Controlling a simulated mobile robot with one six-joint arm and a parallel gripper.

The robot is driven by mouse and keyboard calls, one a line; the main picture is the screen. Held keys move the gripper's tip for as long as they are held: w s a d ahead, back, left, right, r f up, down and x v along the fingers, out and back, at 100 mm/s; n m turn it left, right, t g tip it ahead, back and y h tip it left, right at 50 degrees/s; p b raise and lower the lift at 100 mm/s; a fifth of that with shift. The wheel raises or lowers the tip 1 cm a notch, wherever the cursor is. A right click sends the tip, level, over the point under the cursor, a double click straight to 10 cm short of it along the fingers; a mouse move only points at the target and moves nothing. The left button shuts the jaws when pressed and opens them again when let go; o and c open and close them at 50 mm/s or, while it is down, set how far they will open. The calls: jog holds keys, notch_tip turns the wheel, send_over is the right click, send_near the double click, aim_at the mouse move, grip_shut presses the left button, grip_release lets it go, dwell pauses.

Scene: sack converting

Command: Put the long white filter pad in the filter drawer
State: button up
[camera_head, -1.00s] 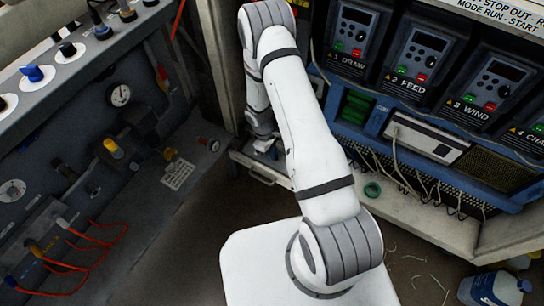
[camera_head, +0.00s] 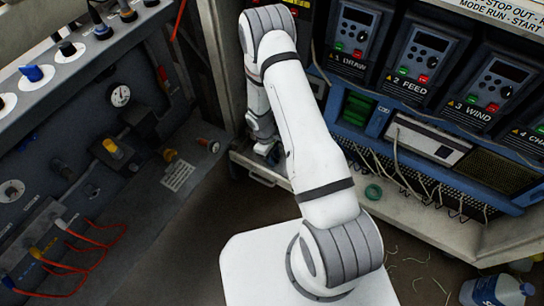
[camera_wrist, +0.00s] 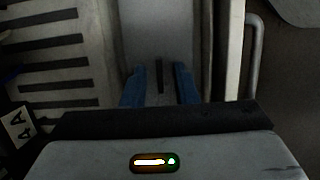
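In the wrist view, my gripper (camera_wrist: 159,70) has two blue fingers standing apart. A narrow dark strip shows between them, and I see nothing clearly gripped. Below the fingers is a long pale grey surface (camera_wrist: 158,25); I cannot tell whether this is the filter pad or a bare floor. It lies inside what looks like the filter drawer, whose pale front edge (camera_wrist: 235,50) and bar handle (camera_wrist: 253,60) are at the right. In the head view the drawer (camera_head: 262,172) is low on the cabinet, and my gripper is at it, mostly hidden by my arm.
A slotted light panel (camera_wrist: 50,60) is left of the drawer in the wrist view. In the head view, a control cabinet (camera_head: 420,60) stands right, a gauge panel (camera_head: 120,96) left. A green tape ring (camera_head: 373,192) and hanging cords are on the ledge; a jug (camera_head: 495,291) is bottom right.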

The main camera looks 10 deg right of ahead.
notch_tip(320, 180, up, 35)
jog(key=s+m+t+y+p, duration=0.1)
jog(key=s+m+t+p, duration=0.1)
jog(key=s+m+p, duration=0.15)
jog(key=s+r+m+t+y, duration=0.1)
jog(key=s+r+m, duration=0.4)
jog(key=s+r, duration=0.7)
jog(key=s+p, duration=0.1)
jog(key=s, duration=0.2)
jog(key=shift+a+r, duration=0.25)
jog(key=shift+r, duration=0.1)
jog(key=shift+s+m, duration=0.1)
jog(key=shift+m, duration=0.15)
notch_tip(320, 180, up, 30)
jog(key=t+p, duration=0.1)
jog(key=p, duration=2.5)
jog(key=shift+s+f+t, duration=0.15)
jog(key=shift+f+t, duration=0.1)
jog(key=shift+t, duration=0.15)
